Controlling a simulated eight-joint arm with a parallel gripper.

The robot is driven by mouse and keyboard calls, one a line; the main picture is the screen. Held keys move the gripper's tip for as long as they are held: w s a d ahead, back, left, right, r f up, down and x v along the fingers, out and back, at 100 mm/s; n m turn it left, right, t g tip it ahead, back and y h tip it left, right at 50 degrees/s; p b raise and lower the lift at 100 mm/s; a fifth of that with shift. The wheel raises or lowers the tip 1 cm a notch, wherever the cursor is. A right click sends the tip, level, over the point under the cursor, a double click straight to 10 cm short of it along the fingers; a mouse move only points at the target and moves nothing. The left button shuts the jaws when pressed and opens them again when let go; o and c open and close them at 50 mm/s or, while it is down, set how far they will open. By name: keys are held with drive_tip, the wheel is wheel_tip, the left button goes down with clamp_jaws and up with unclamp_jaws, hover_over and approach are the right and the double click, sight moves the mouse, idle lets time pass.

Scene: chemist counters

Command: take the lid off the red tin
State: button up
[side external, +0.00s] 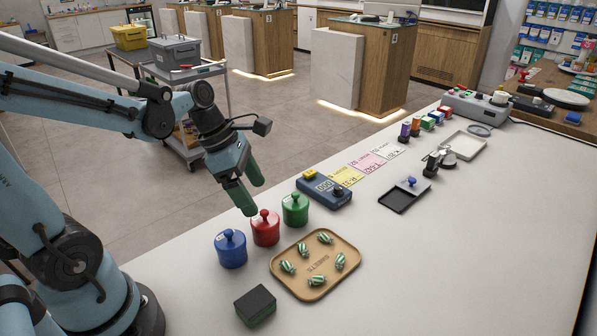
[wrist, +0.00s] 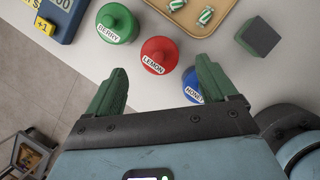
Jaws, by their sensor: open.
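The red tin (side external: 265,230) stands on the white counter between a blue tin (side external: 230,249) and a green tin (side external: 295,208). Its lid with a round knob is on. In the wrist view the red tin (wrist: 159,55) carries a label reading LEMON and lies ahead of the fingers. My gripper (side external: 252,197), with green fingers, is above and behind the red tin, apart from it. In the wrist view my gripper (wrist: 158,85) is open and empty, its fingertips spread wider than the red tin.
A tan tray (side external: 315,264) with several striped sweets lies in front of the tins. A dark block (side external: 256,305) sits near the front. A blue device with a display (side external: 324,191) stands beyond the green tin.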

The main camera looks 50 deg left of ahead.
sight(265, 216)
drive_tip(key=shift+a+x, duration=0.15)
drive_tip(key=shift+x, duration=1.15)
drive_tip(key=shift+a+x, duration=0.15)
drive_tip(key=shift+x, duration=1.15)
drive_tip(key=shift+s+f, duration=0.15)
drive_tip(key=c, duration=1.1)
